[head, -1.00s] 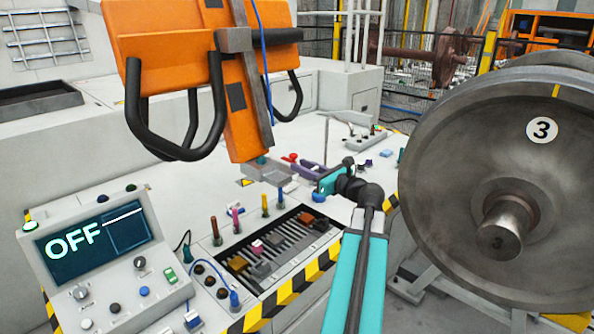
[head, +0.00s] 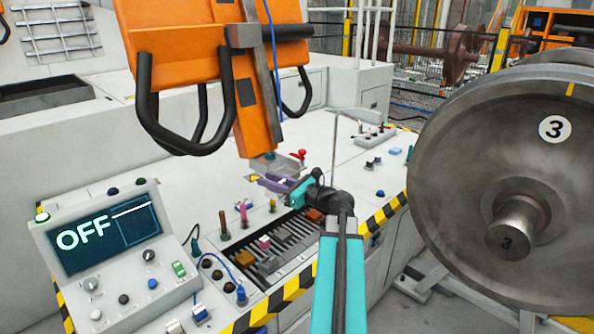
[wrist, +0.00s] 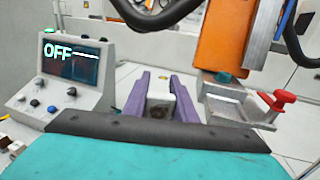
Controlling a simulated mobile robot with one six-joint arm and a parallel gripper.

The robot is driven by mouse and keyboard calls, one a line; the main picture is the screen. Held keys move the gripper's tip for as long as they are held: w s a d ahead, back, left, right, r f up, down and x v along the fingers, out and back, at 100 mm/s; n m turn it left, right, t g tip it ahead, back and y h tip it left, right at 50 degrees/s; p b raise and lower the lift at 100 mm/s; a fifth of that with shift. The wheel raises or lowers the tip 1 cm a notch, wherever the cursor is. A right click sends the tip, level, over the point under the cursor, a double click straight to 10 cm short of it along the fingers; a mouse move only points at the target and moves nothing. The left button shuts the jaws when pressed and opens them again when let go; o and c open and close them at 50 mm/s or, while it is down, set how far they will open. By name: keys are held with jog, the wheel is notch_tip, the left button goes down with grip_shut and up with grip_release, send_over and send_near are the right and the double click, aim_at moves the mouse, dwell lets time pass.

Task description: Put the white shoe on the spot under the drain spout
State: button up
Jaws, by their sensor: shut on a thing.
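My gripper (wrist: 158,92) has two purple fingers in the wrist view, shut on a small white block-like piece with a dark front opening, which I take as the white shoe (wrist: 160,102). In the head view my gripper (head: 268,184) is over the white bench top, left of the grey fixture; the shoe cannot be made out there. A grey open metal trough with a red valve handle (wrist: 282,98), likely the drain spout (wrist: 238,108), is right of my gripper in the wrist view. The red handle (head: 299,154) also shows in the head view. The spot under it cannot be made out.
An orange column (head: 258,110) with black bars hangs close above the trough. A slotted tray (head: 285,250) with coloured blocks and upright pegs lies in front. A control panel reading OFF (head: 105,250) stands left, a large wheel (head: 470,190) right. Bench top at right is partly clear.

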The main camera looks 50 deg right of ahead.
jog(key=w+a+f+n+g+y, duration=0.1)
jog(key=w+a+f+n+y, duration=0.2)
jog(key=a, duration=0.7)
jog(key=w+a+f+n+g+y, duration=0.1)
jog(key=w+a+f+y, duration=0.3)
jog(key=a, duration=0.7)
jog(key=a+f+n+g+y, duration=0.2)
jog(key=a+f, duration=0.1)
jog(key=a, duration=0.8)
jog(key=a+f+n+g+y, duration=0.3)
jog(key=a, duration=0.9)
jog(key=shift+w+a+f, duration=0.15)
jog(key=shift+a+f, duration=0.05)
jog(key=shift+f, duration=0.2)
jog(key=shift+a, duration=0.1)
